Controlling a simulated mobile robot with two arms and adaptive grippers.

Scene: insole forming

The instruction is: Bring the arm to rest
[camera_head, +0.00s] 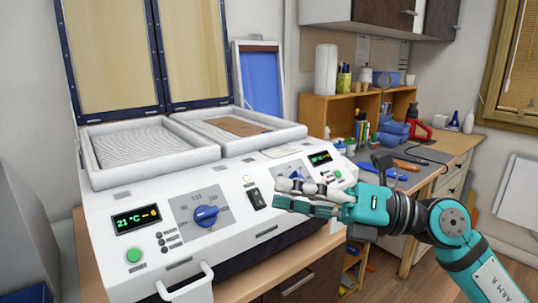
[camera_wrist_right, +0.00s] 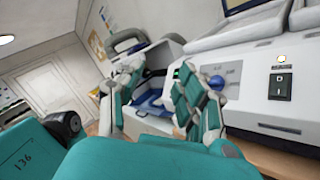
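My right arm (camera_head: 450,219) comes in from the lower right in the head view. Its teal and grey gripper (camera_head: 281,194) hovers in front of the white forming machine's (camera_head: 105,213) panel, near the black rocker switch. In the right wrist view the fingers (camera_wrist_right: 155,85) stand apart with nothing between them, so it is open and empty. Touch with the panel cannot be told. My left gripper is in neither view.
The machine has two raised framed lids (camera_head: 110,55), a ridged left tray (camera_head: 135,145) and a brown flat piece (camera_head: 236,126) in the right tray. A blue dial (camera_head: 205,215) and white handle (camera_head: 186,283) stick out. A cluttered workbench (camera_head: 440,155) stands behind my right arm.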

